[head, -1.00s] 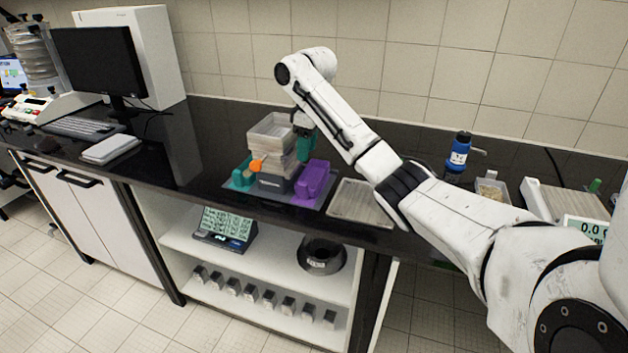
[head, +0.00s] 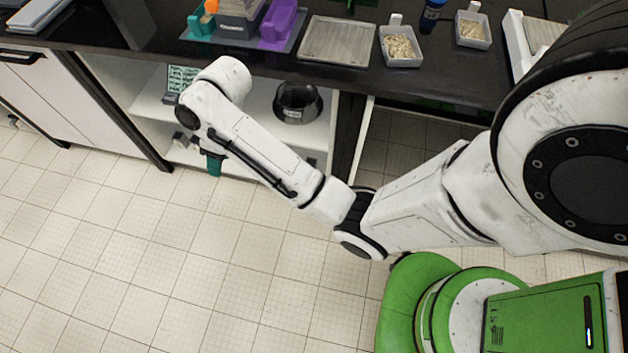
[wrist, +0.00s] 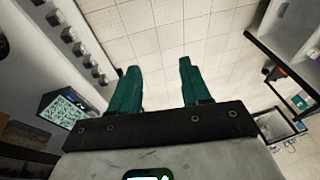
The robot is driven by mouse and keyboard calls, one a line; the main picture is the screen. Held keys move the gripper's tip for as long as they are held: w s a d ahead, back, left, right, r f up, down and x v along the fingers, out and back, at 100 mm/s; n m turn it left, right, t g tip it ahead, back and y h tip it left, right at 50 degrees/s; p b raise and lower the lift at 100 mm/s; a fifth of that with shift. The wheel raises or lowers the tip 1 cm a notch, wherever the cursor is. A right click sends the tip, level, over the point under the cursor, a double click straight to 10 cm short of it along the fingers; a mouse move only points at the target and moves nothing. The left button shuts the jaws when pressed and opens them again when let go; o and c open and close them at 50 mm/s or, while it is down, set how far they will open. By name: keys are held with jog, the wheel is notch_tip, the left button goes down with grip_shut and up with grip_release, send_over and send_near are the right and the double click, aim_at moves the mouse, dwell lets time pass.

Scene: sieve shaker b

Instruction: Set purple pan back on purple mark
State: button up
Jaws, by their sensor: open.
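A purple piece (head: 279,22) stands on a grey mat at the top of the head view, cut by the frame edge. I cannot tell whether it is the purple pan. I see no purple mark. A dark round pan (head: 298,103) with a pale label sits on the open shelf under the counter; no purple shows on it. My gripper (head: 213,165) hangs in front of the shelf, left of that pan and below the counter; my arm hides part of the shelf. In the wrist view my gripper (wrist: 158,82) has its green fingers wide apart with nothing between them.
Beside the purple piece are a grey block and a teal piece (head: 201,22). A flat tray (head: 337,41) and white dishes of grains (head: 400,46) stand on the counter. The tiled floor is clear.

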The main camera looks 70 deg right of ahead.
jog(key=s+a+f+m+g, duration=0.1)
jog(key=s+a+f, duration=0.2)
jog(key=s, duration=0.3)
jog(key=s+a+f, duration=0.2)
jog(key=s+a, duration=0.1)
jog(key=s, duration=0.4)
jog(key=s+d+h, duration=0.2)
jog(key=s, duration=0.8)
jog(key=shift+s+g+h, duration=0.25)
jog(key=shift+g+h, duration=0.05)
jog(key=shift+g, duration=0.1)
